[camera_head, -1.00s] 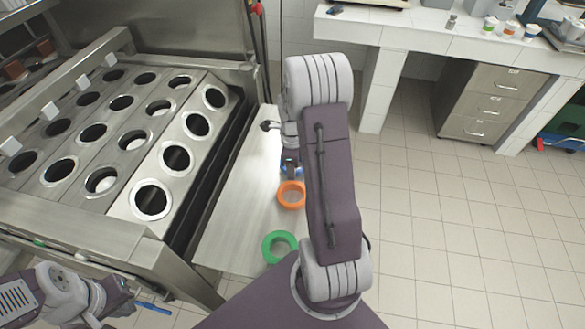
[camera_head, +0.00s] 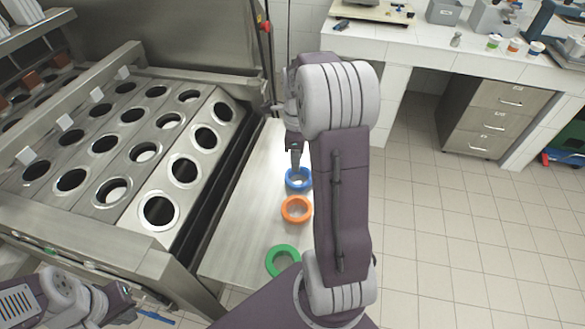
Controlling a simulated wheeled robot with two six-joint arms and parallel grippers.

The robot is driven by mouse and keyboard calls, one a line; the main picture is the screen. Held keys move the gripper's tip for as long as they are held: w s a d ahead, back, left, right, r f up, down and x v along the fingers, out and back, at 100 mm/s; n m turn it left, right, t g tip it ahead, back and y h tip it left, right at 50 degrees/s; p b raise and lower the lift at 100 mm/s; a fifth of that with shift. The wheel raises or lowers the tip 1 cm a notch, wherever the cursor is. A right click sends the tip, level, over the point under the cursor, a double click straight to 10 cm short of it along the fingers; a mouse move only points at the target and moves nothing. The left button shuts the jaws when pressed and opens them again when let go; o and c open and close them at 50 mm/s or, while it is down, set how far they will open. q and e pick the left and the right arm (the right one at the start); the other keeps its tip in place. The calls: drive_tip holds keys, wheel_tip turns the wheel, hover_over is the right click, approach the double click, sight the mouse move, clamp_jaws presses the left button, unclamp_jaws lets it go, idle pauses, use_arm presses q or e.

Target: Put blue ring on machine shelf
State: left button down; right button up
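The blue ring (camera_head: 298,179) lies at the far part of the metal machine shelf (camera_head: 245,215), just beyond the orange ring. My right gripper (camera_head: 297,178) points down at the blue ring, with its fingertips at or just above the ring's opening. I cannot tell whether the fingers touch the ring or how far apart they are. My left gripper (camera_head: 156,317) is low at the bottom left, in front of the machine and far from the rings. Its finger opening is not clear.
An orange ring (camera_head: 297,209) and a green ring (camera_head: 283,261) lie on the same shelf, nearer to me. The cup filler machine (camera_head: 110,150) with rows of round holes stands left of the shelf. A white counter (camera_head: 440,45) with small cups is at the back right.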

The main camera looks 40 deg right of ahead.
drive_tip(key=s+a+f+n, duration=0.2)
drive_tip(key=s+a+n, duration=0.2)
drive_tip(key=a+n, duration=0.5)
drive_tip(key=s+a+f+n+t, duration=0.1)
drive_tip(key=s+a+f+n, duration=0.2)
drive_tip(key=a+n, duration=0.6)
drive_tip(key=s+n, duration=0.2)
drive_tip(key=n, duration=0.7)
drive_tip(key=shift+s, duration=0.25)
